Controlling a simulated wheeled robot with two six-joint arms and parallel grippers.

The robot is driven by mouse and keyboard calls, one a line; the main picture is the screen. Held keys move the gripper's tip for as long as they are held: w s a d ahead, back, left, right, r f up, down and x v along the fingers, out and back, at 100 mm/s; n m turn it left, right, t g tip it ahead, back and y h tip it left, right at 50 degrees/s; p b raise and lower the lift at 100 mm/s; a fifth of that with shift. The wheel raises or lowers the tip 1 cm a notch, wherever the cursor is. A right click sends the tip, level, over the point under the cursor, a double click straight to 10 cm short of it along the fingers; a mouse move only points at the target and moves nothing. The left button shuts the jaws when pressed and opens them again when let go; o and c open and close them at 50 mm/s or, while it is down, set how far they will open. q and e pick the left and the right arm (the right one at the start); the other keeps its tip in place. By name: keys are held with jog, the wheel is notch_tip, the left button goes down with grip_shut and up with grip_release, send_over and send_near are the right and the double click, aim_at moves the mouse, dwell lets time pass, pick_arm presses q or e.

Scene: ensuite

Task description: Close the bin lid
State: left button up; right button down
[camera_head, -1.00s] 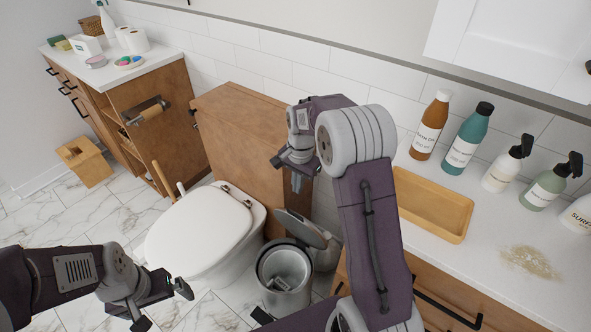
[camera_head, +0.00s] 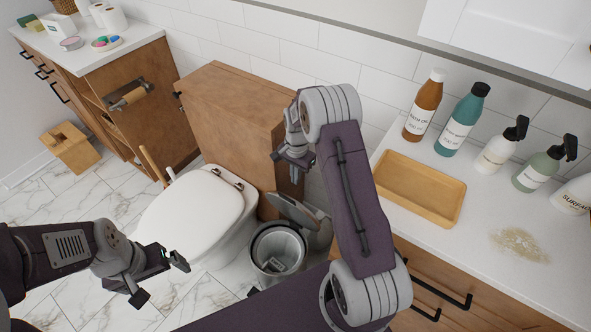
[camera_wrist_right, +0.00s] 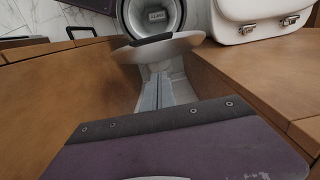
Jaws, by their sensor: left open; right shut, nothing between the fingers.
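The round metal bin (camera_head: 276,264) stands on the floor between the toilet and the counter, and its mouth is uncovered. Its lid (camera_head: 298,211) is raised, tilted up at the back of the bin. In the right wrist view the bin (camera_wrist_right: 128,20) is at the top, with the lid (camera_wrist_right: 165,46) in front of it. My right gripper (camera_head: 297,178) is shut and empty, above and behind the lid. Its fingers (camera_wrist_right: 158,92) point toward the lid's back in the wrist view; contact cannot be told. My left gripper (camera_head: 160,281) is open and empty in front of the toilet.
The toilet (camera_head: 196,205) is left of the bin, with a wooden cabinet panel (camera_head: 232,130) behind. The counter (camera_head: 400,222) at right holds a wooden tray (camera_head: 420,190) and several bottles. A wooden box (camera_head: 70,150) stands on the floor at left. Marble floor is open at lower left.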

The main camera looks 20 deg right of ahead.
aim_at(294, 208)
jog(key=a+f, duration=0.1)
jog(key=s+a+f, duration=0.1)
jog(key=shift+s+a+f, duration=0.15)
jog(key=shift+a+f, duration=0.05)
jog(key=shift+f, duration=0.1)
jog(key=shift+s+a, duration=0.35)
jog(key=shift+a, duration=0.15)
jog(key=shift+a, duration=0.1)
